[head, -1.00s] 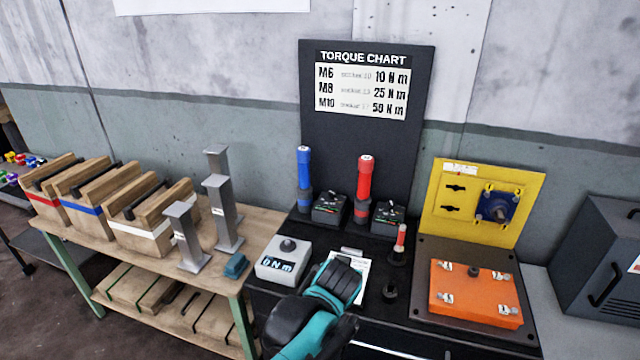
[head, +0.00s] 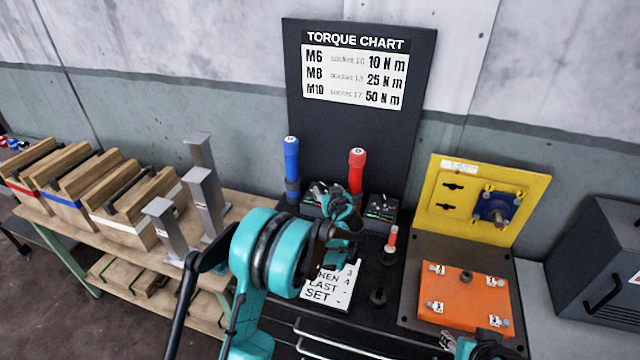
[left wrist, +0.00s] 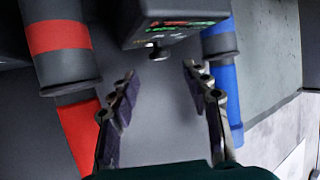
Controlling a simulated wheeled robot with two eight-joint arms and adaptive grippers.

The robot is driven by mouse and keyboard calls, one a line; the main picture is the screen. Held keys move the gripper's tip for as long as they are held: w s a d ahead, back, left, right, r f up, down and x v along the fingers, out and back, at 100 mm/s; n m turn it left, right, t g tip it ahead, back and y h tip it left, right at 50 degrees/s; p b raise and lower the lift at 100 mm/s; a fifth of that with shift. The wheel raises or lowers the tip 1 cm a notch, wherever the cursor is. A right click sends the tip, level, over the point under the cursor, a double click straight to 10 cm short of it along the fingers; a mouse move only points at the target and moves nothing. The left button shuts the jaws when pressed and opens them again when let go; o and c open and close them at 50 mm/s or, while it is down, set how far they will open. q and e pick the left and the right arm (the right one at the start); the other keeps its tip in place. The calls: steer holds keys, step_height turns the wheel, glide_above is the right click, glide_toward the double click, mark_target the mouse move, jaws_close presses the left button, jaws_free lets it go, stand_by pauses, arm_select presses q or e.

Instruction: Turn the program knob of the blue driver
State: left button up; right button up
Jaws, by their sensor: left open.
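The blue driver (head: 291,168) stands upright at the back of the black bench. Its dark control box (head: 316,195) is just right of it, partly hidden by my left gripper (head: 331,207). In the left wrist view, the box (left wrist: 180,18) shows red and green marks and a small knob (left wrist: 158,51). The blue driver (left wrist: 222,75) is on the right there. My left gripper (left wrist: 162,75) is open and empty, its fingertips just short of the knob, one to each side. My right gripper (head: 476,346) is partly in view at the bottom edge; its jaws are unclear.
The red driver (head: 356,172) stands close by, with its own box (head: 381,207) beside it. It shows at the left in the wrist view (left wrist: 60,50).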

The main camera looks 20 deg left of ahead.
mark_target(322, 184)
arm_select(q)
steer(key=b+x, duration=0.1)
steer(key=x, duration=0.5)
steer(key=shift+f, duration=0.1)
jaws_close()
